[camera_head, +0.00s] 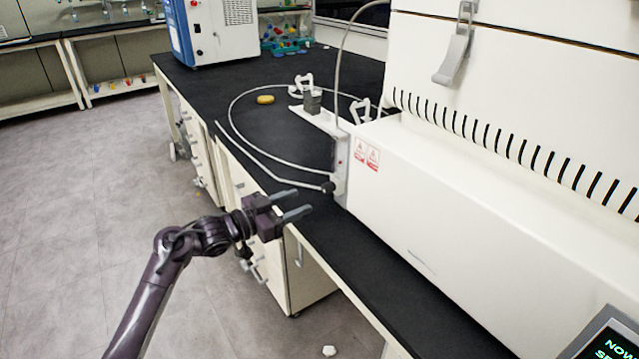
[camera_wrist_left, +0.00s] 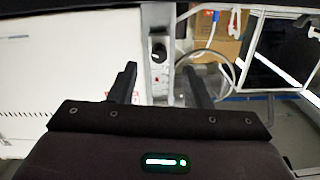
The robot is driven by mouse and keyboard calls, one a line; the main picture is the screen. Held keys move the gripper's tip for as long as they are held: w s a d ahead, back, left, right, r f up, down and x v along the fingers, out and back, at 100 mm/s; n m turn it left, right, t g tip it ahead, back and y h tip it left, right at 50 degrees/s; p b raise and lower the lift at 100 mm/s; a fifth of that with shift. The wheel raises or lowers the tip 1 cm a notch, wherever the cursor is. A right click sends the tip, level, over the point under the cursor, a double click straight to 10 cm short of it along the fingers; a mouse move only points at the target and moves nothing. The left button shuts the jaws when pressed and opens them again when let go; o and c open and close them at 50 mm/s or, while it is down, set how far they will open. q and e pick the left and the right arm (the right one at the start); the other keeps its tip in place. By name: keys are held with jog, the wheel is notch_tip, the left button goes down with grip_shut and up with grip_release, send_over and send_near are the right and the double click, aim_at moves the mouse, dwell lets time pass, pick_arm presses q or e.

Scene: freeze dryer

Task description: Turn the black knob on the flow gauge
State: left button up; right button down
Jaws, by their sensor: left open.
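The black knob (camera_head: 328,187) sits low on the front of the flow gauge (camera_head: 340,165), a narrow upright white unit at the left end of the large white machine. My left gripper (camera_head: 300,205) is open and empty, its two fingers pointing right toward the knob, a short way to its left and nearer to me. In the left wrist view the knob (camera_wrist_left: 158,52) shows ahead, between and beyond the two spread fingers of my left gripper (camera_wrist_left: 160,85). The fingers appear apart from the knob. My right gripper is not in view.
The white machine (camera_head: 480,230) fills the right side of the black bench (camera_head: 270,140). A thin pale tube (camera_head: 232,110) loops over the bench behind the gauge. A yellow object (camera_head: 265,99) lies there. The floor left of the bench is clear.

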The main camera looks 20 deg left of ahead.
aim_at(323, 189)
pick_arm(q)
jog(key=x, duration=0.4)
jog(key=r+x, duration=0.1)
jog(key=x, duration=0.1)
jog(key=shift+w+d, duration=0.25)
jog(key=shift+d, duration=0.05)
jog(key=shift+w+d, duration=0.35)
jog(key=shift+w, duration=0.1)
grip_shut()
jog(key=shift+p, duration=0.3)
